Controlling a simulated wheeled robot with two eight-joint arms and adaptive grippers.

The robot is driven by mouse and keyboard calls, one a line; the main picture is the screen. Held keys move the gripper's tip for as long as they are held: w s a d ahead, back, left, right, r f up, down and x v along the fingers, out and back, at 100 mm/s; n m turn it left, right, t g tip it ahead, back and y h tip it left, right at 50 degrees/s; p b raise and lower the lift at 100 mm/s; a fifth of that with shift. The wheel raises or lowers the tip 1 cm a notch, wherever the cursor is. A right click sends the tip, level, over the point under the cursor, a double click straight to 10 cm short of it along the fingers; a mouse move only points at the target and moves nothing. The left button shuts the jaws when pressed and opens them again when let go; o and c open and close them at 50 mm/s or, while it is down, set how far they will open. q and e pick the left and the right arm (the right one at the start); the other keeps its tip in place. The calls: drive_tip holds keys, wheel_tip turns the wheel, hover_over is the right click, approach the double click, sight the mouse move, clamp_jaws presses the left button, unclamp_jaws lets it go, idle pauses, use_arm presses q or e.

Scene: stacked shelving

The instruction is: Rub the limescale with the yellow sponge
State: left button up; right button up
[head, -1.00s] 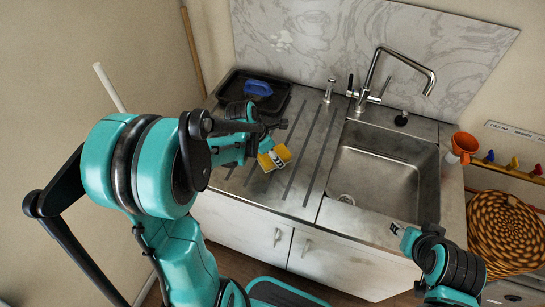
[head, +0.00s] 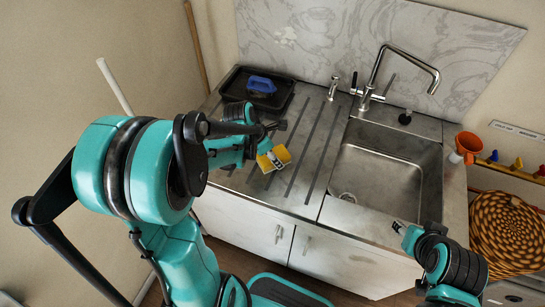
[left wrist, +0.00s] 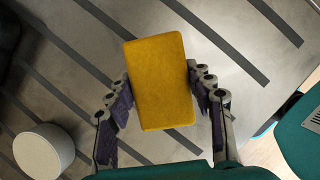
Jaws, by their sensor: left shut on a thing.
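The yellow sponge (head: 274,158) is held by my left gripper (head: 268,156) above the ribbed steel drainboard, left of the sink. In the left wrist view the sponge (left wrist: 160,85) sits between the two fingers of the left gripper (left wrist: 162,92), which is shut on it. A whitish blotch (head: 286,34) on the marbled back panel may be the limescale; it is well above and behind the sponge. My right gripper (head: 398,227) is at the sink cabinet's front edge, lower right, and its fingers are too small to read.
A black tray (head: 232,90) with a blue-handled brush (head: 262,84) stands at the back left. A soap dispenser (head: 333,88) and a tall tap (head: 376,80) stand behind the empty sink (head: 385,178). An orange funnel (head: 467,145) is at the right.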

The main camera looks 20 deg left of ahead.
use_arm(q)
drive_tip(key=shift+w+d, duration=0.1)
drive_tip(key=shift+w, duration=0.35)
drive_tip(key=shift+w+d, duration=0.1)
drive_tip(key=shift+w, duration=0.45)
drive_tip(key=shift+s, duration=0.95)
drive_tip(key=shift+s+f, duration=0.15)
drive_tip(key=shift+s, duration=0.45)
drive_tip(key=shift+w, duration=0.4)
drive_tip(key=shift+w+r, duration=0.2)
drive_tip(key=shift+w, duration=1.1)
drive_tip(key=shift+s+a+f+b, duration=0.1)
drive_tip(key=shift+s+a+b, duration=0.25)
drive_tip(key=shift+s+a, duration=1)
drive_tip(key=shift+a, duration=0.2)
drive_tip(key=shift+w+d, duration=0.1)
drive_tip(key=shift+w, duration=1.45)
drive_tip(key=shift+s, duration=1.7)
drive_tip(key=shift+w, duration=1)
drive_tip(key=shift+w+d+b, duration=0.1)
drive_tip(key=shift+w+b, duration=0.2)
drive_tip(key=shift+w, duration=0.25)
drive_tip(key=shift+s+a, duration=0.2)
drive_tip(key=shift+s, duration=0.75)
drive_tip(key=shift+s+f, duration=0.15)
drive_tip(key=shift+s, duration=0.5)
